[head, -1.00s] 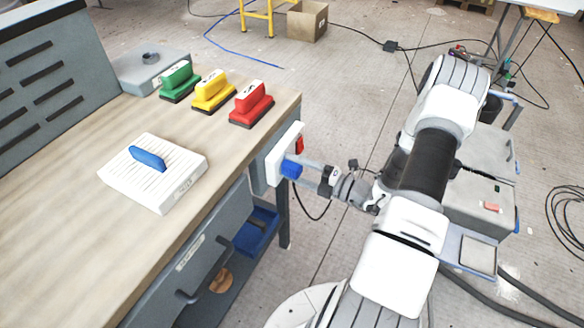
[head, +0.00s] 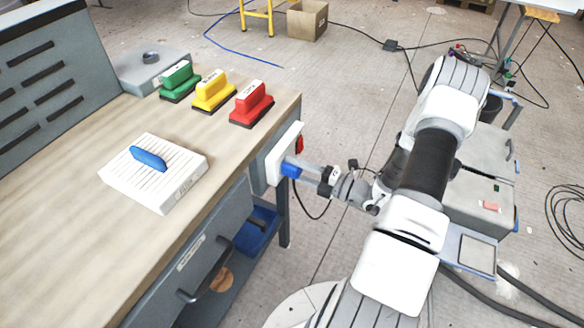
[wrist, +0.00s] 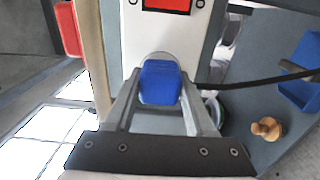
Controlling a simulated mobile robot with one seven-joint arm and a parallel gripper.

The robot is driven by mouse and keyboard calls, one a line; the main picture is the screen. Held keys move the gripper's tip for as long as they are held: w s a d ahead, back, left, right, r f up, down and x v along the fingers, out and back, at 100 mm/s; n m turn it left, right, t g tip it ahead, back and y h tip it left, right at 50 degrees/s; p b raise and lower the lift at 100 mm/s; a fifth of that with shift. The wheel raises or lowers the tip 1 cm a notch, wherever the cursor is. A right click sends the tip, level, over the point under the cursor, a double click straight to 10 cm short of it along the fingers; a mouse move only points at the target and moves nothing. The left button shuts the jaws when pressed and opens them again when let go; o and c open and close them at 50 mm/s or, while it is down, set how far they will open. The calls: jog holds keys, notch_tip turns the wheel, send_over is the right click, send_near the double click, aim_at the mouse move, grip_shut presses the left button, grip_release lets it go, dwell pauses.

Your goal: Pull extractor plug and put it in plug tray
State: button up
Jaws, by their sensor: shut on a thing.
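The blue plug (head: 290,170) sits in the white socket panel (head: 273,168) on the bench's right end. In the wrist view the plug (wrist: 160,82) is in the middle, against a round grey socket on the panel (wrist: 190,35). My gripper (head: 298,171) reaches in from the right and is shut on the plug, with one finger on each side; it also shows in the wrist view (wrist: 160,95). A blue open bin (head: 258,231) stands on the shelf under the bench; I cannot tell whether it is the plug tray.
On the bench are green, yellow and red handled blocks (head: 252,104), a white ribbed block (head: 187,179) with a blue handle, and a grey box (head: 130,71) at the back. A red switch (wrist: 167,4) is above the plug. A dark cable passes right of the plug.

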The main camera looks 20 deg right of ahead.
aim_at(300, 171)
grip_shut()
jog(key=shift+s, duration=0.1)
jog(key=shift+p+v, duration=0.6)
jog(key=shift+v, duration=2.35)
